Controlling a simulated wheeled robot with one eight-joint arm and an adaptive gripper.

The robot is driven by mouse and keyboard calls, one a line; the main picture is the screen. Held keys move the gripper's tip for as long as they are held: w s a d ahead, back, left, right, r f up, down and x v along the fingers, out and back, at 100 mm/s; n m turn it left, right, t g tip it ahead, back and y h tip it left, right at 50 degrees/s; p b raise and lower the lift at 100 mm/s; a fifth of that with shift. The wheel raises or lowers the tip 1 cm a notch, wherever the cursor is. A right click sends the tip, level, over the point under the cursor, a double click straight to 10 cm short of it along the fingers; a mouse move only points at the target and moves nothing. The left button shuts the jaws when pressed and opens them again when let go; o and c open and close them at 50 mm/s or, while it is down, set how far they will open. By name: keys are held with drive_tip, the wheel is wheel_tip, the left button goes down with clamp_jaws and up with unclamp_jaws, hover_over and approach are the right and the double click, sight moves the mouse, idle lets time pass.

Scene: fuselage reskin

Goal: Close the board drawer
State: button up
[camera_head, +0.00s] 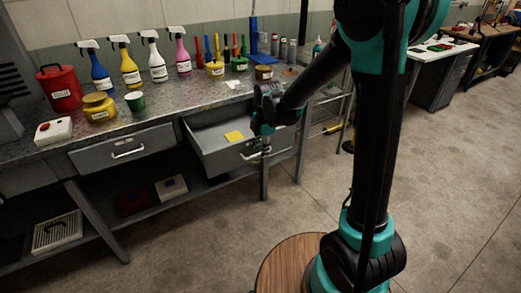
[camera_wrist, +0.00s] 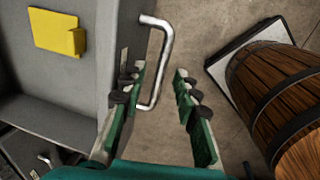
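A grey drawer (camera_head: 208,141) under the workbench stands pulled out, with a yellow block (camera_head: 234,136) lying inside. Its metal bar handle (camera_wrist: 165,50) is on the drawer's outer front face. My gripper (camera_head: 265,146) hangs at the front of this drawer, close to the handle. In the wrist view my gripper (camera_wrist: 158,80) is open, with green fingers apart. The lower end of the handle shows between the fingers, nearer the left one. I cannot tell whether a finger touches it. The drawer's interior and yellow block also fill the left of the wrist view.
A second drawer (camera_head: 122,147) to the left is shut. The workbench top (camera_head: 165,100) holds spray bottles, a red canister (camera_head: 60,88) and several jars. A wooden barrel (camera_wrist: 270,85) stands in the wrist view's right. The floor (camera_head: 455,170) at the right is clear.

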drive_tip(key=shift+f, duration=0.35)
clamp_jaws()
drive_tip(key=shift+w, duration=0.1)
